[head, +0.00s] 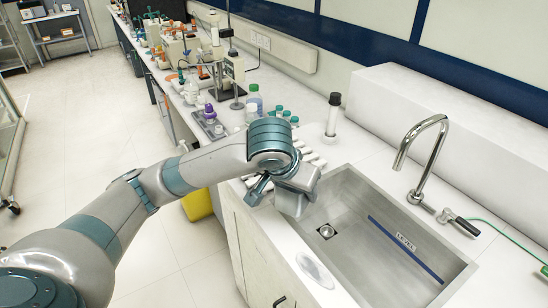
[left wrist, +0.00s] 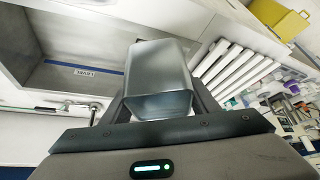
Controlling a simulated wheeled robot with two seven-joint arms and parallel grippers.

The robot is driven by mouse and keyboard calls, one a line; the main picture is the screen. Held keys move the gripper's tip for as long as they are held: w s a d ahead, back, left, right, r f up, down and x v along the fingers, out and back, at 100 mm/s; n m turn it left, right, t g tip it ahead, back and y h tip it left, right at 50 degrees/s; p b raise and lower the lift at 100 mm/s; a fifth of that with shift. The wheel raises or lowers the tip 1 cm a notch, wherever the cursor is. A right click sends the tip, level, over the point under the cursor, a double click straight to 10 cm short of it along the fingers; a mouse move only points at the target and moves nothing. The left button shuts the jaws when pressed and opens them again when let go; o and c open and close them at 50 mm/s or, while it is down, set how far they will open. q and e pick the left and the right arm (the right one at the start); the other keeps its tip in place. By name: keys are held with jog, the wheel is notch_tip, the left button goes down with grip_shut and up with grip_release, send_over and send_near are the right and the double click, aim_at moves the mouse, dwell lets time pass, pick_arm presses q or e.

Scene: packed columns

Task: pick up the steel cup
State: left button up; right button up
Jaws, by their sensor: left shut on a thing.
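The steel cup (left wrist: 158,82) is a plain grey metal vessel. In the left wrist view it sits between the two fingers of my left gripper (left wrist: 160,112), which is shut on it. In the head view my left gripper (head: 282,190) is at the left end of the sink. A grey part of the cup (head: 291,204) shows just below it, largely covered by the hand. How high the cup is above the counter or sink rim is hard to tell. My right gripper is in neither view.
The steel sink (head: 385,250) with a blue level strip lies to the right, a tall faucet (head: 425,155) behind it. A rack of white tubes (left wrist: 235,72) is beside the cup. Bottles (head: 254,98) and a black-capped cylinder (head: 333,115) stand farther back on the counter.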

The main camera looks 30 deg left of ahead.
pick_arm(q)
jog(key=w+a+r+m+h+p, duration=0.1)
jog(key=w+a+r+m, duration=0.1)
jog(key=w, duration=0.5)
jog(key=w+a+r+m+h+p, duration=0.1)
jog(key=w+a+r+m, duration=0.1)
jog(key=w+a, duration=0.3)
jog(key=shift+w+m+g+h+p, duration=0.3)
jog(key=shift+w+m+g+p, duration=0.1)
jog(key=shift+w+m, duration=0.55)
jog(key=shift+w+a+n, duration=0.1)
jog(key=shift+n, duration=0.15)
jog(key=a+f+p, duration=0.1)
jog(key=a+f, duration=0.1)
jog(key=a, duration=0.1)
jog(key=w+a+f+p, duration=0.1)
jog(key=a+f, duration=0.1)
jog(key=a, duration=0.2)
jog(key=w+a+f+p, duration=0.1)
jog(key=a+f+p, duration=0.1)
jog(key=a, duration=0.1)
jog(key=shift+w+a, duration=0.2)
jog(key=shift+w+a+f, duration=0.1)
jog(key=shift+a+f, duration=0.3)
jog(key=shift+f+p, duration=1.15)
jog(key=shift+f, duration=0.9)
